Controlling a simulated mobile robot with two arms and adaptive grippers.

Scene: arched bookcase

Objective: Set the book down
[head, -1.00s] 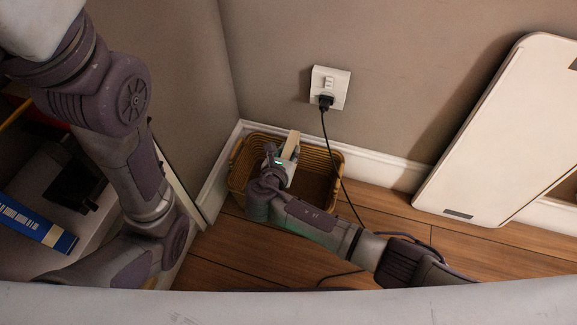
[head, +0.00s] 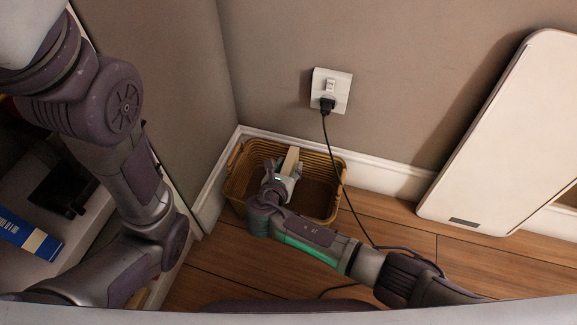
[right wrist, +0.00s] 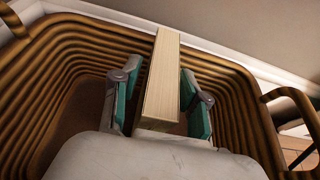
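The book (head: 291,160) stands upright in the wicker basket (head: 334,215), seen by its pale page edge. My right gripper (head: 282,175) reaches down into the basket around the book. In the right wrist view the book (right wrist: 162,80) rises between the two green-padded fingers of the right gripper (right wrist: 160,105). A narrow gap shows between each pad and the book, so the fingers look open around it. The book's lower end is hidden behind my wrist. My left arm crosses the left of the head view, but its gripper is out of view.
The basket sits in a corner by the white baseboard. A black cord (head: 334,150) hangs from the wall outlet (head: 331,90) past the basket's right side. A white panel (head: 510,135) leans on the wall. A blue book (head: 28,238) lies on a shelf at left.

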